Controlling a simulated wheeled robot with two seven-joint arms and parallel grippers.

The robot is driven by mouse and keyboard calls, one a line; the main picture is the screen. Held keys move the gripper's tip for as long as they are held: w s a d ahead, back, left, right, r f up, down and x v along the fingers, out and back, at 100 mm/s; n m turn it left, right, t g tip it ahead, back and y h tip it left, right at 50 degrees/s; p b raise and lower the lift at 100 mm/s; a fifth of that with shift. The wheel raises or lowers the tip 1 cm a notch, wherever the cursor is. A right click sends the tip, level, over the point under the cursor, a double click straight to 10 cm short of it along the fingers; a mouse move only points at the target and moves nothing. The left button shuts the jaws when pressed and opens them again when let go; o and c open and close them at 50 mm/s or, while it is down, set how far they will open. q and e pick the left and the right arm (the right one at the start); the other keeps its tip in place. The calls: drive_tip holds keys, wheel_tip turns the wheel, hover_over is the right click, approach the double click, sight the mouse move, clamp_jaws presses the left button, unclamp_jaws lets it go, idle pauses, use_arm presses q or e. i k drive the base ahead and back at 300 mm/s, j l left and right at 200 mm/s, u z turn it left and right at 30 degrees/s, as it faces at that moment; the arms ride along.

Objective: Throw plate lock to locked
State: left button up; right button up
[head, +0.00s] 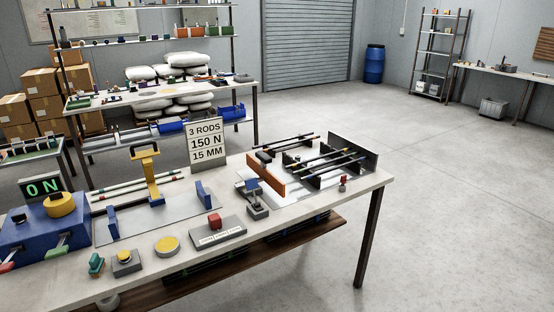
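Neither of my grippers shows in the head view. Which part is the plate lock is not certain from the picture. A small dark lever unit with a bluish top (257,210) stands on the bench just in front of an upright orange plate (266,174). To its left, a red block (214,221) sits on a grey base with a white labelled strip (220,238); the lettering is too small to read. The lock's setting cannot be read.
The workbench (340,200) also holds a yellow press (152,175), blue upright blocks (203,194), a blue box (40,232) with a green "ON" display, a yellow disc (167,246) and a sign (206,145) reading 3 RODS, 150 N, 15 MM. The floor right of the bench is clear.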

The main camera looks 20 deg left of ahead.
sight(252, 184)
drive_tip(key=k+j+u, duration=0.1)
drive_tip(key=j+u, duration=0.3)
drive_tip(key=j, duration=1.2)
drive_tip(key=z, duration=1.45)
drive_tip(key=i+z, duration=0.1)
drive_tip(key=i, duration=2.65)
